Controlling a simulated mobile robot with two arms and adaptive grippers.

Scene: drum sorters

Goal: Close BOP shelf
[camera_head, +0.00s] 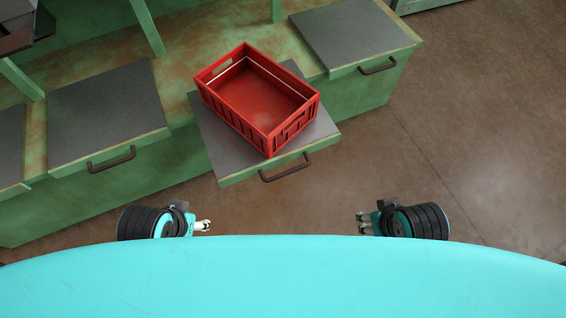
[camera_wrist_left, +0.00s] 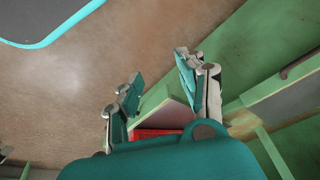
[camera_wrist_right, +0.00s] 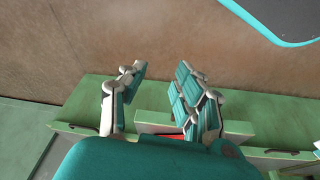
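The pulled-out shelf (camera_head: 215,137) is a grey panel with a green front edge and a dark bar handle (camera_head: 285,167). It sticks out from the green bench, between two other shelves. A red crate (camera_head: 262,95) stands on it, turned at an angle, and looks empty. My left gripper (camera_head: 207,226) is in front of the shelf to the left, apart from it. In the left wrist view its fingers (camera_wrist_left: 158,85) are spread with nothing between them. My right gripper (camera_head: 362,222) is in front to the right, apart from the shelf. Its fingers (camera_wrist_right: 160,82) are also spread and empty.
A left shelf (camera_head: 105,110) and a right shelf (camera_head: 355,35) sit further in, each with a dark handle. Green posts (camera_head: 147,27) rise from the bench. The brown floor (camera_head: 440,150) is clear in front and to the right.

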